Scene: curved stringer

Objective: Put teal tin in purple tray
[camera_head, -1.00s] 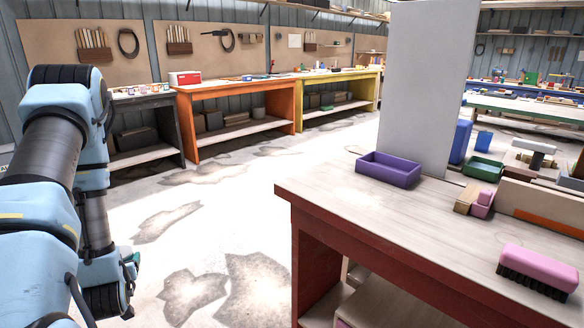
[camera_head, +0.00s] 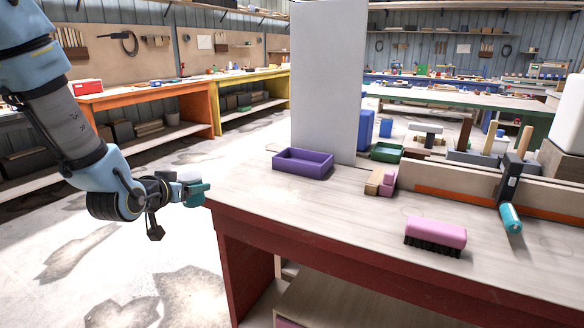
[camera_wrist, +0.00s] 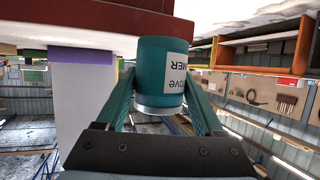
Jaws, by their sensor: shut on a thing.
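The teal tin (camera_wrist: 160,70) has a white label and a silvery end. In the wrist view it sits between the two green fingers of my gripper (camera_wrist: 163,105), which is shut on it. In the head view my gripper (camera_head: 190,189) is just left of the red workbench's near-left corner, at about tabletop height. There the tin is small and hard to tell from the fingers. The purple tray (camera_head: 303,172) stands on the bench's back left part, to the right of and beyond my gripper. It looks empty.
The workbench (camera_head: 330,205) has free top around the tray's front. A tall grey panel (camera_head: 325,85) stands behind the tray. A wood and pink block pair (camera_head: 380,183), a green tray (camera_head: 387,152), a pink brush (camera_head: 435,235) and a teal-handled hammer (camera_head: 511,205) lie further right.

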